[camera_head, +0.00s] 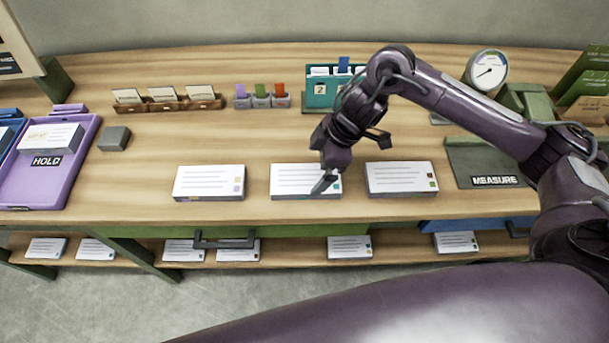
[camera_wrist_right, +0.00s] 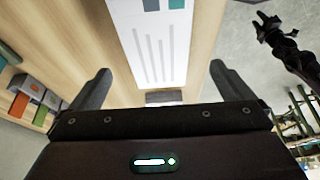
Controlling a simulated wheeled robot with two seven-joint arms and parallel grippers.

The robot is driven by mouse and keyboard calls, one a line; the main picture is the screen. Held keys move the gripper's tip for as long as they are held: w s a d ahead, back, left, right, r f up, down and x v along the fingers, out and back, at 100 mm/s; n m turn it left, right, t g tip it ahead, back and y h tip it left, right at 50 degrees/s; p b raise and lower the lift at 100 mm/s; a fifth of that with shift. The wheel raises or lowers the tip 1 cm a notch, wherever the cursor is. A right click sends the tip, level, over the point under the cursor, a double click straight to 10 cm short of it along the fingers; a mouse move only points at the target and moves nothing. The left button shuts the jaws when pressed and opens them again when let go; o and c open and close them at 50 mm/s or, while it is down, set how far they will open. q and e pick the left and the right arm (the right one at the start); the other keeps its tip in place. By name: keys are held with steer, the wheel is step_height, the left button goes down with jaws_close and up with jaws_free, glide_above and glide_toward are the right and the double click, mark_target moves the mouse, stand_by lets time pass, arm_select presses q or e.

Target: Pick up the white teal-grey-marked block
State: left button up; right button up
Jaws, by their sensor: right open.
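The white block with teal and grey marks (camera_head: 295,178) lies flat in the middle of a row of three white blocks near the table's front edge. In the right wrist view the block (camera_wrist_right: 155,50) shows between the finger lines, its teal and grey squares at the top. My right gripper (camera_head: 350,160) is open above the block, one finger overlapping its right part in the head view; contact cannot be told. Its spread fingers (camera_wrist_right: 158,72) also show in the right wrist view. My left gripper (camera_wrist_right: 270,28) seems to be the small dark one at top right there; its jaws are unclear.
Similar white blocks lie left (camera_head: 208,181) and right (camera_head: 400,178) with small gaps. A purple HOLD tray (camera_head: 88,160) stands left, a MEASURE plate (camera_head: 485,160) right. Card holders (camera_head: 168,104) and a dial (camera_head: 487,69) stand behind. A lower shelf holds more blocks.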

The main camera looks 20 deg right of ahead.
mark_target(307, 177)
steer(key=x, duration=0.5)
steer(key=shift+w+d+p, duration=0.1)
steer(key=shift+d+p, duration=0.05)
steer(key=shift+p, duration=0.25)
steer(key=shift+f, duration=0.4)
steer(key=shift+w+a+f, duration=0.1)
steer(key=shift+a+f, duration=0.05)
steer(key=shift+a, duration=0.05)
steer(key=c, duration=1.1)
arm_select(q)
steer(key=shift+a+r, duration=0.15)
steer(key=shift+r, duration=0.25)
arm_select(e)
steer(key=shift+c, duration=0.3)
